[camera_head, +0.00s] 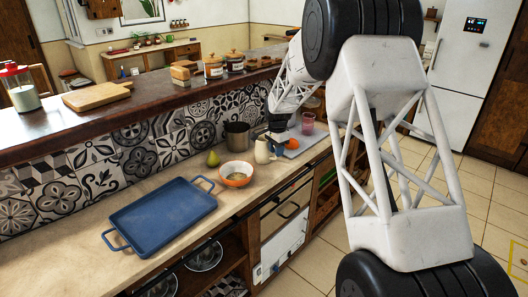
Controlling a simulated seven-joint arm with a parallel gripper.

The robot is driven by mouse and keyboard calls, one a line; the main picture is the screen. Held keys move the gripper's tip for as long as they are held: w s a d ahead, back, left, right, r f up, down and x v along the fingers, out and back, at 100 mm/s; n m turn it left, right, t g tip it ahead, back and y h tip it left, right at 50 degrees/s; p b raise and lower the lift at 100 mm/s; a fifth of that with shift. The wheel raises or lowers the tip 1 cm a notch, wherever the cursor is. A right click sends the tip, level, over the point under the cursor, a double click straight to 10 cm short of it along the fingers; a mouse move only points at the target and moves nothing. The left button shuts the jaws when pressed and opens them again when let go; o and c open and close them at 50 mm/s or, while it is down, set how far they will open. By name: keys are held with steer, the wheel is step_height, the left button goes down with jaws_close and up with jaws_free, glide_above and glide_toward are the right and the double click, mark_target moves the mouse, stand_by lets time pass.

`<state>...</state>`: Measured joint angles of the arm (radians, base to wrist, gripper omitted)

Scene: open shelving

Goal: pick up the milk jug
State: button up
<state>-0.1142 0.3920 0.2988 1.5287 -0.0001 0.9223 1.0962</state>
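A small cream-coloured jug (262,151), the likely milk jug, stands on the lower counter, just right of an orange-and-white bowl. My gripper (276,150) is low over the counter, right at the jug's right side. The gripper is small and dark here. I cannot tell whether its fingers touch the jug or stand around it, or whether they are open or shut. The jug's right side is partly hidden by the gripper.
The bowl (236,175), a pear (213,158) and a metal pot (238,135) stand close to the jug. An orange (293,143) and a reddish glass (308,123) are to its right. A blue tray (163,216) fills the counter's left. A raised ledge (60,124) runs behind.

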jaws_close()
steer(key=shift+r, duration=0.35)
stand_by(0.4)
steer(key=shift+r, duration=1.3)
steer(key=shift+s+r, duration=0.1)
steer(key=shift+r, duration=0.15)
steer(key=s+d+r, duration=0.1)
steer(key=s, duration=1.4)
steer(key=shift+s+d+r, duration=0.15)
steer(key=shift+d, duration=0.25)
steer(key=shift+s, duration=0.2)
